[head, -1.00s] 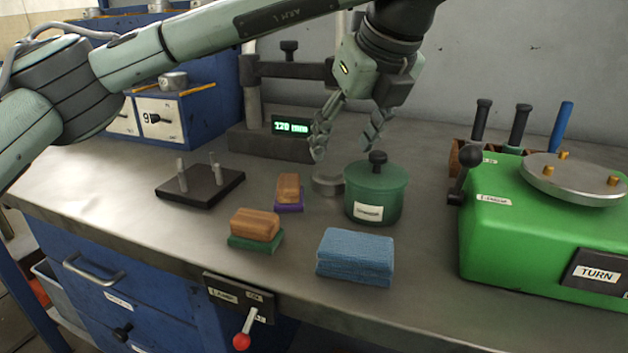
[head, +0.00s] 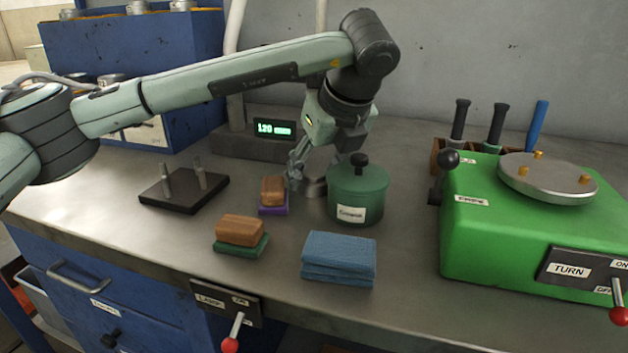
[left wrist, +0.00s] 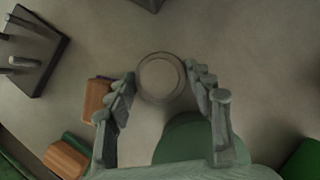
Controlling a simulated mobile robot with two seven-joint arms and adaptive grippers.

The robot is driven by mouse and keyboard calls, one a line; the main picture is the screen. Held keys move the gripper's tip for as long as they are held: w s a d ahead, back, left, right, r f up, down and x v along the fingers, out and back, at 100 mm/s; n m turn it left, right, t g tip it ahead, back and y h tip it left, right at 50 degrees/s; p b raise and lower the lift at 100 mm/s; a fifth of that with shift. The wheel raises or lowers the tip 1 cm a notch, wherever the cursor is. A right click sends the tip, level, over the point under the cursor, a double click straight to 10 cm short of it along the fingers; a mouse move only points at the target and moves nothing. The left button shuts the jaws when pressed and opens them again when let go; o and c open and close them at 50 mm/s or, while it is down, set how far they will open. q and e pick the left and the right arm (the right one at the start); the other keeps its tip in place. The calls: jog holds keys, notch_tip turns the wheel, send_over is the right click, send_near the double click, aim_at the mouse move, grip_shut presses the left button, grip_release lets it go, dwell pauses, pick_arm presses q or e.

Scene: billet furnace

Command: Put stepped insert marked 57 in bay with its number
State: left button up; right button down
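A low round metal piece (head: 315,188) stands on the bench just left of the green lidded pot. In the left wrist view it shows from above as a ring (left wrist: 160,77); I cannot read a number on it. My left gripper (head: 297,180) is open and points down over it, with its fingers on either side in the left wrist view. I cannot tell whether they touch it. A blue cabinet (head: 120,50) with pale fronts stands at the back left, partly behind my arm. Metal cylinders (head: 113,78) sit on its ledges. My right gripper is out of view.
The green pot (head: 357,195) is close right of the gripper. A brown block on a purple pad (head: 273,210) is close left. A brush on a green pad (head: 241,250), blue cloth (head: 338,260), pegged dark plate (head: 184,190) and green machine (head: 540,235) stand around.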

pick_arm(q)
jog(key=c, duration=0.7)
jog(key=shift+r, duration=0.1)
grip_shut()
